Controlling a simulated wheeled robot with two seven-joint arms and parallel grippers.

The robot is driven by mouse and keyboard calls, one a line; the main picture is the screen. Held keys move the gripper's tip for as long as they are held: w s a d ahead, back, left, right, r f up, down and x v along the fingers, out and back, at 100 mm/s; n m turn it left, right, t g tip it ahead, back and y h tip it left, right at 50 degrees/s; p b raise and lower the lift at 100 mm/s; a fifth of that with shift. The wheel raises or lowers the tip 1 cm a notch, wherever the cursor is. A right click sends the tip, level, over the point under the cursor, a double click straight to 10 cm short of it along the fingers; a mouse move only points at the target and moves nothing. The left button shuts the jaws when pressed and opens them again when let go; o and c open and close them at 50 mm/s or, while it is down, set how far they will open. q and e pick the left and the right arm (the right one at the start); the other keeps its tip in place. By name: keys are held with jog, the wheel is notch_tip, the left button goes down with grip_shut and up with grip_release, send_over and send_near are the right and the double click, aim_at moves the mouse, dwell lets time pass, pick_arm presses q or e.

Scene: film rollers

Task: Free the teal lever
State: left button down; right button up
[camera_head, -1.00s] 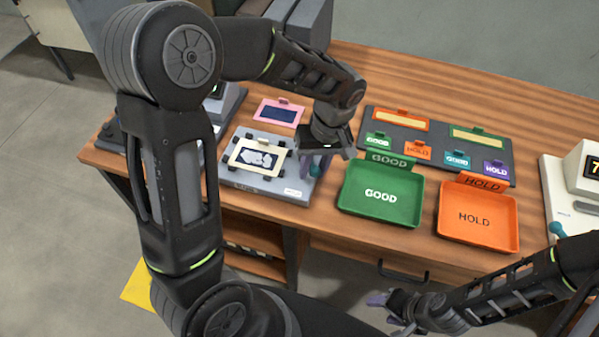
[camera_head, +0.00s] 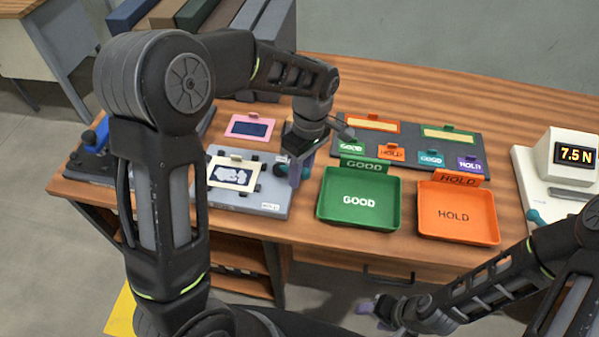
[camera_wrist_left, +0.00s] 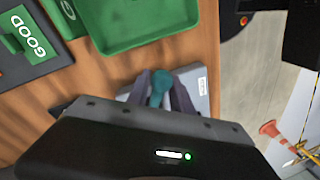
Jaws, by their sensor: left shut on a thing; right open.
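The teal lever (camera_head: 280,170) stands at the right side of a grey fixture (camera_head: 262,202) that carries a cream-framed dark film piece (camera_head: 232,173). My left gripper (camera_head: 295,174) comes down from above and is shut on the lever. In the left wrist view, the lever's rounded teal knob (camera_wrist_left: 160,84) sits between the two fingers of the gripper (camera_wrist_left: 161,92), with part of the grey fixture (camera_wrist_left: 203,88) behind. The lever's lower part is hidden. My right gripper (camera_head: 372,306) is open and empty, low in front of the table.
A green GOOD tray (camera_head: 358,222) is just right of the lever, with an orange HOLD tray (camera_head: 458,238) beyond. Behind them lies a dark board (camera_head: 410,168) with tags. A pink-framed piece (camera_head: 250,127) lies behind the fixture. A gauge (camera_head: 570,155) reading 7.5 N stands far right.

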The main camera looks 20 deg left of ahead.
pick_arm(q)
jog(key=c, duration=1.2)
grip_release()
notch_tip(320, 180, up, 8)
jog(key=w, duration=0.1)
jog(key=shift+w+d+f, duration=0.15)
